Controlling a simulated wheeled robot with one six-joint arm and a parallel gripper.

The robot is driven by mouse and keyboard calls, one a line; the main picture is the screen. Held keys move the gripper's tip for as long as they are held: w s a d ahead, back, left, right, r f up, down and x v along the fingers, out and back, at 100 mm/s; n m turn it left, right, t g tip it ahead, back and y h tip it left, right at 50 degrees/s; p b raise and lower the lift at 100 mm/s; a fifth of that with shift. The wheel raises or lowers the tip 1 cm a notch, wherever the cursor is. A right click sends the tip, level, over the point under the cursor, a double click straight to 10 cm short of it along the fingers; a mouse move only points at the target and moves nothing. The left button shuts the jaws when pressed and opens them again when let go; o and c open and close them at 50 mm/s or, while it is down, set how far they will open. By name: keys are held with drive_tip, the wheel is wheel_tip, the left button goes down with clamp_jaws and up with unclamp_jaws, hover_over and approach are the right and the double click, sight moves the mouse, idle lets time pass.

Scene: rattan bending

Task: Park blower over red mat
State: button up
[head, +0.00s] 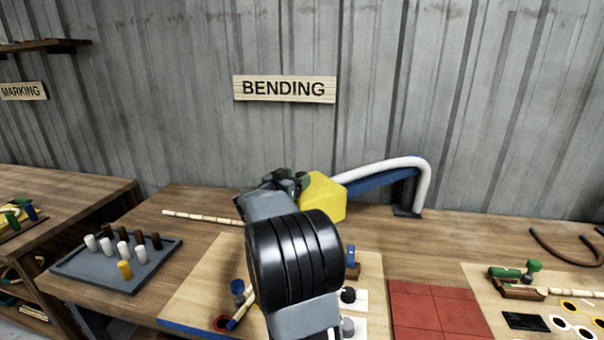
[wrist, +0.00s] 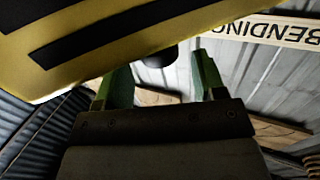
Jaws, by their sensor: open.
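The yellow blower (head: 327,199) hangs above the back of the bench, at the end of a white hose and blue arm (head: 378,180). Its yellow body with black stripes (wrist: 90,40) fills the upper left of the wrist view. My gripper (wrist: 160,66) has its two green fingers spread apart, close beside the blower, with a dark knob (wrist: 155,57) showing between them. In the head view my gripper (head: 306,183) is at the blower's left side, and my arm hides part of it. I cannot tell if they touch. The red mat (head: 440,311) lies on the bench, right of my arm.
A grey tray of pegs (head: 118,264) stands at the left. A pale board (head: 195,290) with blue pegs lies partly behind my arm. Another board (head: 487,287) at the right holds rattan and small parts. The bench between the hose stand and red mat is clear.

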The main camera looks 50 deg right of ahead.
drive_tip(key=shift+w+d, duration=0.15)
drive_tip(key=shift+d, duration=0.7)
drive_tip(key=shift+w+d, duration=0.1)
drive_tip(key=shift+d, duration=0.75)
drive_tip(key=c, duration=1.1)
drive_tip(key=shift+s, duration=0.15)
clamp_jaws()
